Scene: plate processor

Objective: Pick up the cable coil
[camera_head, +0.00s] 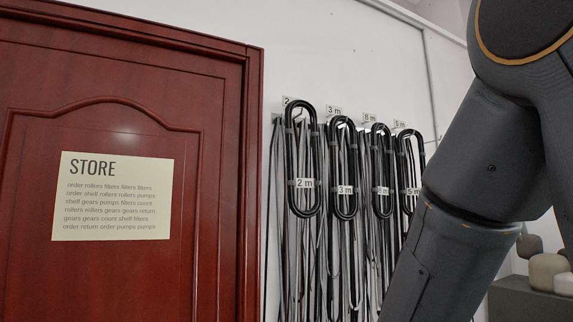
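Several black cable coils hang in a row on the white wall, right of a red door. Each is a long upright loop with a white label. The leftmost coil (291,150) reads 2 m. The second coil (333,155) reads 3 m. The third coil (375,155) has a label too small to read surely, perhaps 8 m. The rightmost coil (403,160) seems to read 5 m and hangs close beside my arm in the picture. Small length tags sit on the wall above them. My gripper is out of view; only grey links of my arm show at right.
Loose grey and black cables (285,255) hang behind and below the coils. The red door (215,150) at left is shut and bears a STORE notice (117,197). Pale rounded objects (547,270) stand on a dark surface (525,305) at lower right, partly behind my arm.

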